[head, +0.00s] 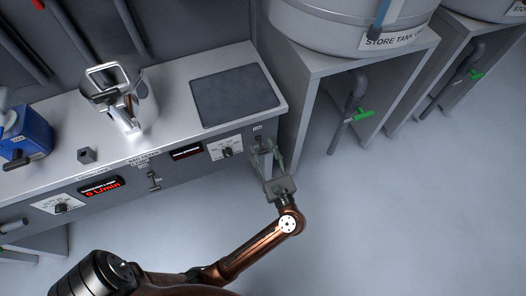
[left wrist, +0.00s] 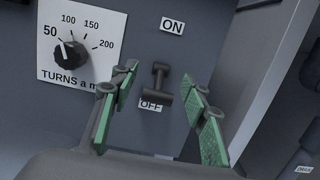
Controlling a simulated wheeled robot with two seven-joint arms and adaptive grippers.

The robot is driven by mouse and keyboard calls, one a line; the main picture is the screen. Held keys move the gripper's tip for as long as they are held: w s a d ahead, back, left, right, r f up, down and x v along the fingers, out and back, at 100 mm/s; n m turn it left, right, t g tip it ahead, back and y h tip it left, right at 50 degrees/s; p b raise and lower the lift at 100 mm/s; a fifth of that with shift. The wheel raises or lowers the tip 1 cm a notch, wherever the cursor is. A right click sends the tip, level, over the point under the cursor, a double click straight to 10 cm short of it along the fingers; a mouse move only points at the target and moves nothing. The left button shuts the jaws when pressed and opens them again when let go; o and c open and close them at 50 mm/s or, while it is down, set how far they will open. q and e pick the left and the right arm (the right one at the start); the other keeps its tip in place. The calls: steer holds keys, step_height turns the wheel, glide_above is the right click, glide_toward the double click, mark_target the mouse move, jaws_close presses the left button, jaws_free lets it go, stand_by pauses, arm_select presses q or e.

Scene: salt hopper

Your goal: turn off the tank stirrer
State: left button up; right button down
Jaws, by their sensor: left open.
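The stirrer switch (left wrist: 161,84) is a dark T-shaped lever on the grey panel, between an ON label (left wrist: 172,25) above and an OFF label (left wrist: 151,105) below. Its wide end is low, close to the OFF label. My left gripper (head: 265,150) is at the right end of the panel in the head view, partly covering the switch there. In the left wrist view my left gripper (left wrist: 162,76) is open, its green-padded fingers on either side of the lever. No finger clearly touches it. My right gripper is not in view.
A TURNS dial (left wrist: 70,54) sits left of the switch, its pointer near 50. Another lever (head: 153,182) and a red display (head: 101,188) are further left. A metal jug (head: 130,103) and blue container (head: 27,135) stand on the counter. Floor at right is clear.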

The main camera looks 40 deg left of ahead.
mark_target(263, 151)
arm_select(q)
step_height(263, 151, up, 8)
steer(key=shift+r, duration=0.2)
stand_by(0.6)
